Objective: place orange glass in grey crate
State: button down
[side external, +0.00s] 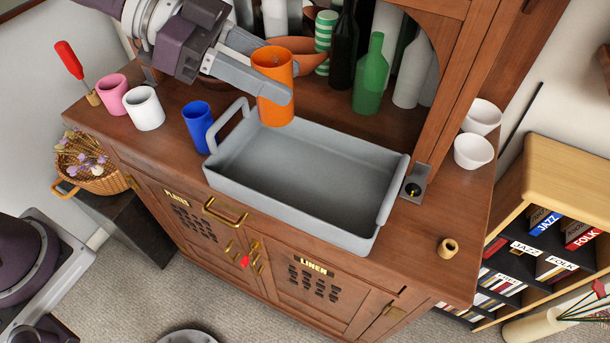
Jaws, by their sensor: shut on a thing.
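The orange glass (274,108) is held upright by my gripper (272,88), whose fingers are shut around it. The glass is at the back left part of the grey crate (375,157), in front of its back wall in the picture. I cannot tell how far its base is above the crate floor. The crate is a shallow grey tray with raised end handles, standing on the wooden cabinet top. Its visible floor is empty.
A blue cup (198,126), white cup (144,108) and pink cup (113,95) stand left of the crate. Green bottle (371,78) and other bottles stand behind it. A wooden post (455,85) rises at the right. White bowls (473,151) sit beyond it.

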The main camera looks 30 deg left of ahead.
jog(key=s+d, duration=0.1)
jog(key=d, duration=0.2)
send_over(292, 191)
jog(key=shift+m+g, duration=0.4)
notch_tip(292, 191, down, 15)
jog(key=shift+f, duration=0.1)
jog(key=c, duration=0.9)
grip_release()
jog(key=shift+o, duration=0.2)
jog(key=v, duration=1.2)
jog(key=shift+a, duration=0.15)
jog(key=shift+w, duration=0.15)
